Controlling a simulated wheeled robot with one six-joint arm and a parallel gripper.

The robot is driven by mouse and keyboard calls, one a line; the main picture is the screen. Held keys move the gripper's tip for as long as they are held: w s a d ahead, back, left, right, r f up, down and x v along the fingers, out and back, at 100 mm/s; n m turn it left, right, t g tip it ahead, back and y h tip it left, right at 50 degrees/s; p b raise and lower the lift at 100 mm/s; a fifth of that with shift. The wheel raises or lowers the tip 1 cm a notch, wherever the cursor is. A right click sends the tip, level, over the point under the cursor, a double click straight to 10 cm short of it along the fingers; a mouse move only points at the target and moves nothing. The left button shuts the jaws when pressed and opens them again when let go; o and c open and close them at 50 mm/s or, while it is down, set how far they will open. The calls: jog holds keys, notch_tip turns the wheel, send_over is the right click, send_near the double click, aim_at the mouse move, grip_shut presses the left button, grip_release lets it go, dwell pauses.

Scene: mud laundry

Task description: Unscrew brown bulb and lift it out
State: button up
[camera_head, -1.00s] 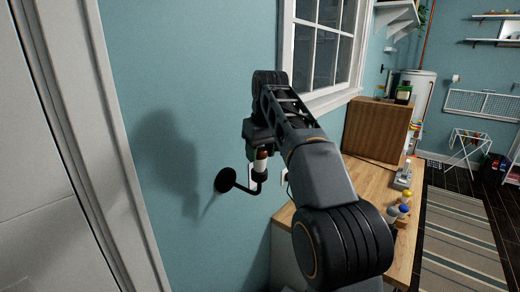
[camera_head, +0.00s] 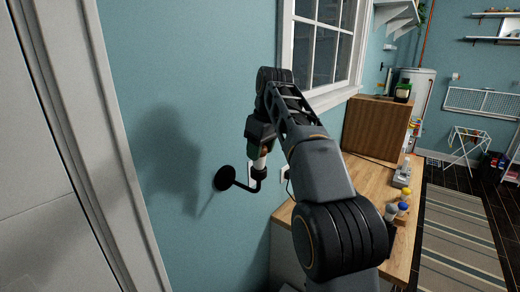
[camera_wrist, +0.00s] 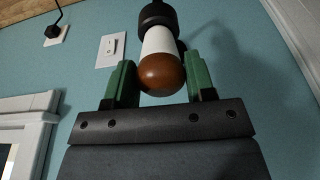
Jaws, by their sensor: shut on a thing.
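The brown bulb (camera_wrist: 161,73), with a white neck (camera_wrist: 160,40), stands upright in the black socket (camera_wrist: 157,15) of a wall lamp. In the head view, the bulb's white part (camera_head: 259,163) shows just above the socket (camera_head: 259,174), and its brown top is mostly hidden by my gripper (camera_head: 262,150). The lamp's arm runs to a round black wall plate (camera_head: 223,178). In the wrist view, my gripper (camera_wrist: 160,80) has its green fingers on both sides of the brown globe, shut on it. The bulb's white neck still meets the socket.
A light switch (camera_wrist: 113,48) is on the wall beside the lamp. A wooden counter (camera_head: 370,185) on the right holds several small bulbs (camera_head: 403,208) and a wooden cabinet (camera_head: 375,127). A window (camera_head: 325,45) is above, and a white door frame (camera_head: 95,130) is at left.

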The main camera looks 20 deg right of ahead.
jog(key=shift+n+g, duration=0.3)
jog(key=shift+n, duration=1.2)
jog(key=shift+w+d+n+y, duration=0.1)
jog(key=shift+n+y, duration=0.2)
jog(key=shift+n, duration=0.5)
jog(key=shift+n+g, duration=0.3)
jog(key=shift+n, duration=0.4)
jog(key=n, duration=0.3)
jog(key=shift+w+g, duration=0.1)
jog(key=shift+g, duration=0.2)
